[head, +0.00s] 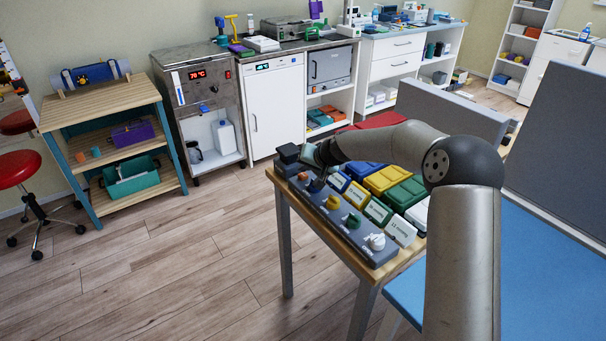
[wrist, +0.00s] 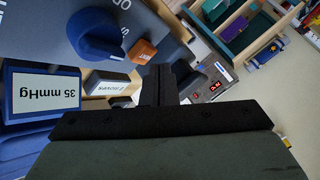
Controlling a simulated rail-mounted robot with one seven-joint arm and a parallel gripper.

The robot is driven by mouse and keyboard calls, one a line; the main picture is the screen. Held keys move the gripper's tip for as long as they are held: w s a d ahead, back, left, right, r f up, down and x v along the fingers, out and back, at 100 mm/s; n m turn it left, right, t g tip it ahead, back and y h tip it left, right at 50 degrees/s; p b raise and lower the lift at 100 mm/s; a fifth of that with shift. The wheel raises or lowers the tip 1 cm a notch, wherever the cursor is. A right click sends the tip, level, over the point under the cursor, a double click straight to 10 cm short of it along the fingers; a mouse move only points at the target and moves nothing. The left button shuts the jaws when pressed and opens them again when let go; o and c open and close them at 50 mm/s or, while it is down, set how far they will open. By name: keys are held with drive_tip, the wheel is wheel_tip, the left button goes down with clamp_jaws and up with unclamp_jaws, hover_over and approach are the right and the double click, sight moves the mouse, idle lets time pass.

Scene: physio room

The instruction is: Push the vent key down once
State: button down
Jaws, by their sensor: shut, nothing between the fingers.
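The vent key looks to be the small orange key (wrist: 142,50) with faint lettering on the grey control panel (wrist: 65,22), beside a blue knob (wrist: 97,34) in the wrist view. In the head view a small orange key (head: 303,176) shows near the far end of the panel (head: 374,253). My gripper (wrist: 159,72) is shut and empty, with its dark fingertips just below and right of the key in the wrist view. Whether the tips touch anything is hidden. In the head view my gripper (head: 312,155) is over the panel's far end, partly covered by my wrist.
Yellow (head: 333,202), green (head: 352,221) and white (head: 376,242) knobs line the panel. Blue, yellow and green bins (head: 388,180) and a label reading 35 mmHg (wrist: 45,91) stand beside it. A dark block (head: 288,153) sits at the table's far corner.

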sight(305, 176)
drive_tip(key=shift+r, duration=0.25)
drive_tip(key=shift+r+p, duration=1.2)
drive_tip(key=shift+r, duration=1.25)
drive_tip(key=shift+f, duration=0.1)
drive_tip(key=c, duration=2.1)
unclamp_jaws()
drive_tip(key=shift+c, duration=0.2)
